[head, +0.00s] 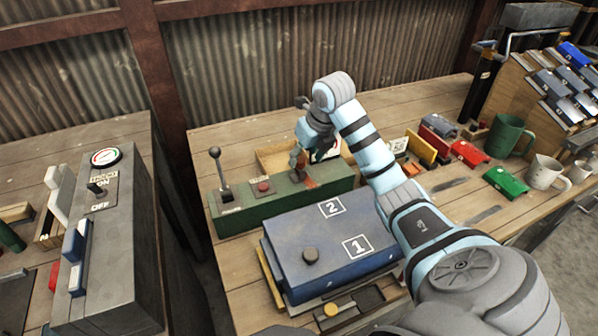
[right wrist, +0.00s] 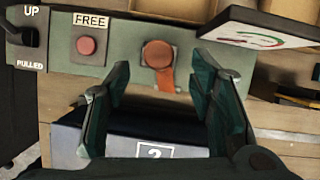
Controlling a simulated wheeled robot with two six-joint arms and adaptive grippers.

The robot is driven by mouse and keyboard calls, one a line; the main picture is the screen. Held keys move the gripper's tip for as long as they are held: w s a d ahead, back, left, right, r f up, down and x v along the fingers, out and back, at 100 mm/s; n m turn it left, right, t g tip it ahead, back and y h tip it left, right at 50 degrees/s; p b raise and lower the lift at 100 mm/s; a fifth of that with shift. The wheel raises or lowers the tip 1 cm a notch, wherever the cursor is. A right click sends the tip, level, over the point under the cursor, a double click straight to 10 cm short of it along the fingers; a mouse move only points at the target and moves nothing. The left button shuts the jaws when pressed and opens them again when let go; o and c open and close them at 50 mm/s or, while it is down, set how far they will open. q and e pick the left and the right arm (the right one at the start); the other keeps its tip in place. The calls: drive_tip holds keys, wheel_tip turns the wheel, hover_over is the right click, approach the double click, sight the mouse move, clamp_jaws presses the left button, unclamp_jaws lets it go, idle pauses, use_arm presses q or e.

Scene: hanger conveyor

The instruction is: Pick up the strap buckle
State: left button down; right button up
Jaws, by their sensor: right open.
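The strap buckle (right wrist: 157,54) is an orange-brown rounded piece on the front face of a green control box, with a short strap hanging below it. Its orange strap also shows in the head view (head: 309,183), partly hidden by my gripper. My right gripper (right wrist: 160,72) is open and empty. In the right wrist view its two dark green fingers stand either side of the strap, and I cannot tell how far short of it they are. In the head view my right gripper (head: 301,155) is above and at the green box (head: 250,208). My left gripper is not in view.
The green box carries a lever (head: 219,170) and a red button (right wrist: 87,45) under a FREE label. A gauge panel (right wrist: 258,32) juts in at upper right. A blue case (head: 330,250) marked 1 and 2 stands in front. Mugs (head: 508,135) and coloured blocks lie right.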

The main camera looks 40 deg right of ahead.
sight(302, 161)
drive_tip(key=x, duration=0.4)
drive_tip(key=shift+w+f+b, duration=0.2)
drive_tip(key=shift+b, duration=0.1)
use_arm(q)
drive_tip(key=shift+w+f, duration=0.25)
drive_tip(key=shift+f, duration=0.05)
use_arm(e)
clamp_jaws()
drive_tip(key=shift+r, duration=0.1)
